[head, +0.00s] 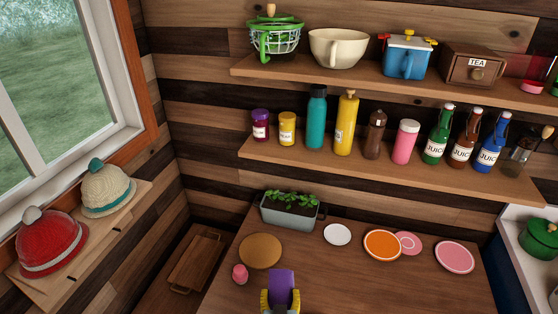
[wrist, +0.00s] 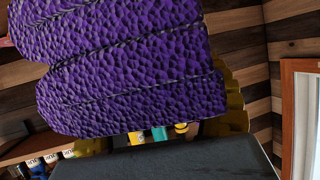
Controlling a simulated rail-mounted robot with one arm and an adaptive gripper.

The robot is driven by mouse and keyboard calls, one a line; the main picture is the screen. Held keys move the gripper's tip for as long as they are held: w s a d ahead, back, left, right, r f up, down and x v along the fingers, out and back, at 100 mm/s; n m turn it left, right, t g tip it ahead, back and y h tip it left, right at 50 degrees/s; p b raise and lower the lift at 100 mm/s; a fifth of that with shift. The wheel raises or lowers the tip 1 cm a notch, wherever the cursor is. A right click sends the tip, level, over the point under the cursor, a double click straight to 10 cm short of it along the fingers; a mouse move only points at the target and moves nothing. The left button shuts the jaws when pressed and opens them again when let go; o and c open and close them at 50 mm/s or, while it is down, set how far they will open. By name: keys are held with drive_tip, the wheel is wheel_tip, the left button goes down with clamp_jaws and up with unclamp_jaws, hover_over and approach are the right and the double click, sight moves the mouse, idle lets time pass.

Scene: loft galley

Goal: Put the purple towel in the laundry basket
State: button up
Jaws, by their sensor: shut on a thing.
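The purple towel (head: 281,284) is folded and held in my gripper (head: 280,298) at the bottom of the head view, in front of or above the brown table. The gripper's yellow fingers are shut on it from both sides. In the wrist view the towel (wrist: 130,70) fills the upper left as thick, textured purple folds, and yellow finger parts show beside it. I see no laundry basket that I can make out in either view.
Two wall shelves above carry bottles, jars and bowls. Hats (head: 52,241) sit on a ledge at left. A green pot (head: 540,238) stands at right.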

drive_tip(key=s+r+p, duration=0.3)
drive_tip(key=r+p, duration=0.6)
drive_tip(key=p, duration=0.1)
drive_tip(key=s+r+p, duration=0.4)
drive_tip(key=r+p, duration=0.5)
drive_tip(key=shift+s+r+p, duration=0.15)
drive_tip(key=shift+r+p, duration=0.15)
drive_tip(key=shift+p, duration=0.05)
drive_tip(key=shift+a, duration=0.15)
